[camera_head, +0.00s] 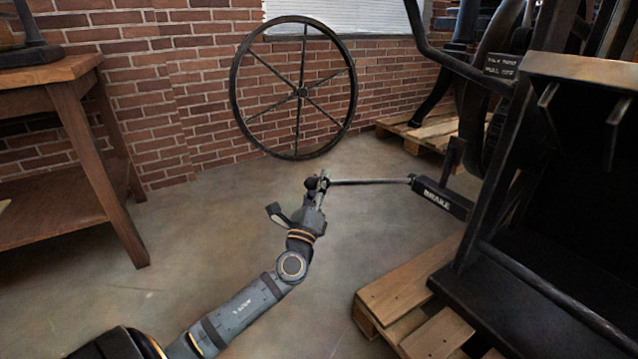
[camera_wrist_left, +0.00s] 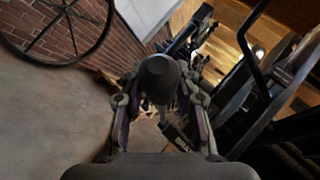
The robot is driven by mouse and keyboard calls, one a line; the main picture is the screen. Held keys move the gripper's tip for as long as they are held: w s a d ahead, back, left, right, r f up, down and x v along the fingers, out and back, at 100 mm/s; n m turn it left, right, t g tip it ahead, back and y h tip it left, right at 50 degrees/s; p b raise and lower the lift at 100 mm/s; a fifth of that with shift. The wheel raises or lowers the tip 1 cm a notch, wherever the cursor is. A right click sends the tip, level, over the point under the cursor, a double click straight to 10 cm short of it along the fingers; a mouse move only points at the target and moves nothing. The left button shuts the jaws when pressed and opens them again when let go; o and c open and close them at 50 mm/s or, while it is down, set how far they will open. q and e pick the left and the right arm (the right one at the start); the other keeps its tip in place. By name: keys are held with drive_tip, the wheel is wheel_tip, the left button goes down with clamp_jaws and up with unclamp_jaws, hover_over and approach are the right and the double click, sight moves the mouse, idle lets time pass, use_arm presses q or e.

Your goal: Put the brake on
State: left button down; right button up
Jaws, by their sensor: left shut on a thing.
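The brake is a dark box marked BRAKE (camera_head: 441,198) on the side of the black press, with a thin metal lever (camera_head: 370,181) reaching left from it, nearly level. The lever ends in a dark round knob (camera_head: 312,183). My left gripper (camera_head: 322,186) is shut on the lever at its knob end. In the left wrist view the knob (camera_wrist_left: 159,77) sits between the two fingers of the gripper (camera_wrist_left: 160,105), and the BRAKE box (camera_wrist_left: 178,134) is partly hidden behind. My right gripper is not in view.
The black press (camera_head: 560,160) stands on a wooden pallet (camera_head: 410,305) at the right. A spoked wheel (camera_head: 302,92) is at the brick wall. A wooden table (camera_head: 75,75) stands at the left. The floor (camera_head: 215,225) around my left arm is clear.

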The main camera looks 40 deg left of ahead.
use_arm(q)
drive_tip(key=c, duration=0.9)
unclamp_jaws()
drive_tip(key=shift+a+f, duration=0.15)
drive_tip(key=shift+f, duration=0.35)
drive_tip(key=shift+c, duration=0.2)
drive_tip(key=shift+r, duration=0.1)
drive_tip(key=v, duration=1.2)
drive_tip(key=shift+s+r, duration=0.1)
